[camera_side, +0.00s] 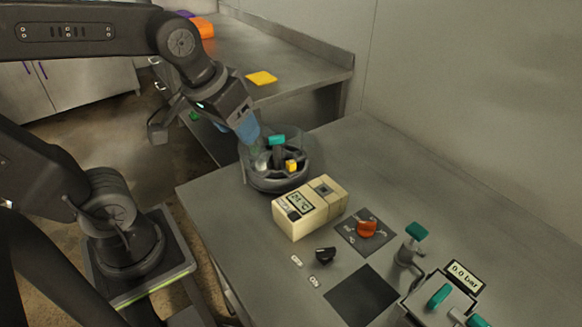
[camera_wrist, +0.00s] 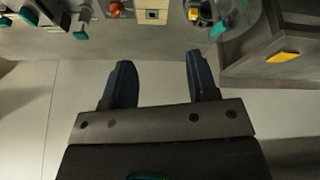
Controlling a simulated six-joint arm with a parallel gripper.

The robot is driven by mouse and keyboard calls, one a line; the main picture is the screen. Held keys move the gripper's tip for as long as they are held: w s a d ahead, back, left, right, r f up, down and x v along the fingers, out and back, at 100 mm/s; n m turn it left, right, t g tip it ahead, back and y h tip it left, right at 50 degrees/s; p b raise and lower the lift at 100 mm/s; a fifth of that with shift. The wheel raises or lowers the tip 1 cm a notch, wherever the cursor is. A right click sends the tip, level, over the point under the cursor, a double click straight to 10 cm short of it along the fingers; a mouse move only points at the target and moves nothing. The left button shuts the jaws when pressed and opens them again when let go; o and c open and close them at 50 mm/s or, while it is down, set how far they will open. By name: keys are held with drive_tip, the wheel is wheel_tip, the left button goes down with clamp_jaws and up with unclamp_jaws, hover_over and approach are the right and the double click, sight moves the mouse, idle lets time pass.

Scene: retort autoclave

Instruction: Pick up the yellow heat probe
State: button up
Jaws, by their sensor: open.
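A small yellow block-like piece (camera_side: 291,166), which looks like the top of the heat probe, shows inside a dark round vessel (camera_side: 272,184) on the metal bench. The wrist view shows the yellow piece (camera_wrist: 194,14) small at the top, in the vessel. My gripper (camera_side: 248,131) has blue fingers and appears at the vessel's upper left in the side view. In the wrist view my gripper (camera_wrist: 159,64) is open, with nothing between the fingers. The vessel lies beyond the right finger there. The rest of the probe is hidden.
A teal-topped part (camera_side: 277,140) stands in the vessel beside the yellow piece. A beige temperature box (camera_side: 309,209), an orange knob (camera_side: 367,228), a teal-handled valve (camera_side: 416,232) and a pressure display (camera_side: 465,275) stand nearby. A flat yellow item (camera_side: 261,78) lies on the far bench.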

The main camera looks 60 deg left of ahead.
drive_tip(key=w+a+f+n+g, duration=0.1)
drive_tip(key=w+a+n, duration=0.1)
drive_tip(key=w+n, duration=0.3)
drive_tip(key=w+a+f+n+g, duration=0.2)
drive_tip(key=w+a+n, duration=0.1)
drive_tip(key=w, duration=0.3)
drive_tip(key=n+g, duration=0.2)
drive_tip(key=n, duration=0.5)
hover_over(291, 162)
drive_tip(key=f, duration=1.5)
drive_tip(key=shift+w+d+f, duration=0.2)
drive_tip(key=shift+d+f, duration=0.05)
drive_tip(key=shift+f, duration=0.15)
drive_tip(key=shift+s+a+f, duration=0.1)
drive_tip(key=shift+a+f, duration=0.05)
drive_tip(key=shift+f, duration=1.2)
drive_tip(key=shift+s+a+f, duration=0.1)
drive_tip(key=shift+f, duration=1.2)
drive_tip(key=shift+c, duration=0.4)
clamp_jaws()
